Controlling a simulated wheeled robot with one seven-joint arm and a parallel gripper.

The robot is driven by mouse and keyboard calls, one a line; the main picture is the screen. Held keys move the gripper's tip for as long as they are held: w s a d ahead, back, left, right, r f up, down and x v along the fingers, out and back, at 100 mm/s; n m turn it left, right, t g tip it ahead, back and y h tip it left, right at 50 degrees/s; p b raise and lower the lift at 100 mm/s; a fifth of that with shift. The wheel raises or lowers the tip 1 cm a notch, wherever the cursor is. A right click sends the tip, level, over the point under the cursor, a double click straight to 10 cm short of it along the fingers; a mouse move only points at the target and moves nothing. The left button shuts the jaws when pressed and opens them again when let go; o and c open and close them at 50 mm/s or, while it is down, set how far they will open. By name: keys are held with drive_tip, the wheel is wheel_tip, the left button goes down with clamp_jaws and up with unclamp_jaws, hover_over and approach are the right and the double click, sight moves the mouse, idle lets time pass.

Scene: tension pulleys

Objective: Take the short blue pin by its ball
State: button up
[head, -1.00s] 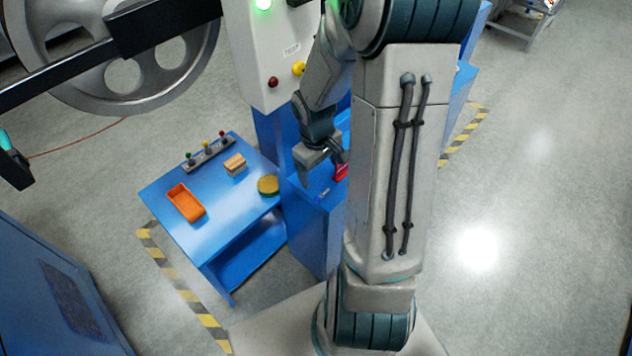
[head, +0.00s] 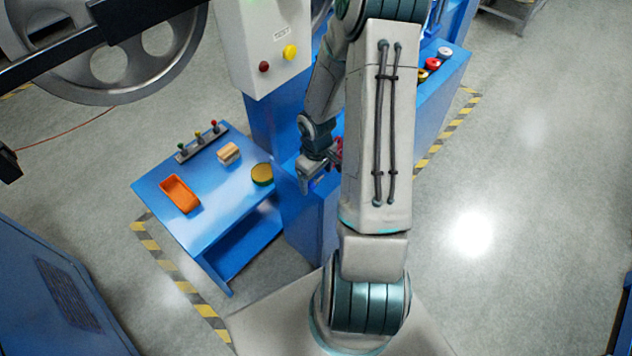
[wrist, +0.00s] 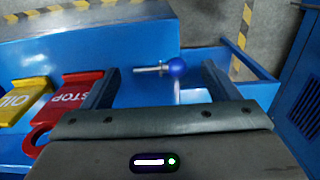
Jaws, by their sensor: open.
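The short blue pin shows in the wrist view as a blue ball (wrist: 178,67) with a bare metal shank pointing left. It lies on a blue surface, between and beyond my finger tips, nearer the right finger. A pale strip runs from the ball toward me; I cannot tell what it is. My gripper (wrist: 160,75) is open, with nothing between its fingers. In the head view my gripper (head: 312,180) is low over the blue cabinet top, and the pin is mostly hidden by it.
The lower blue table (head: 225,205) holds an orange tray (head: 180,193), a wooden block (head: 228,152), a round green-yellow piece (head: 262,173) and a rack of ball-topped pins (head: 203,140).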

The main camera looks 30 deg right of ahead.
sight(317, 181)
drive_tip(key=shift+f, duration=0.25)
drive_tip(key=c, duration=1.1)
drive_tip(key=shift+o, duration=0.2)
drive_tip(key=shift+r, duration=0.15)
wheel_tip(317, 181, up, 4)
drive_tip(key=shift+r+p, duration=0.2)
drive_tip(key=shift+p, duration=0.15)
drive_tip(key=s+d+r+p, duration=0.1)
drive_tip(key=s+d+r, duration=0.4)
drive_tip(key=d, duration=0.5)
drive_tip(key=shift+s+d+r, duration=0.15)
drive_tip(key=shift+d+r, duration=0.05)
drive_tip(key=shift+r, duration=0.5)
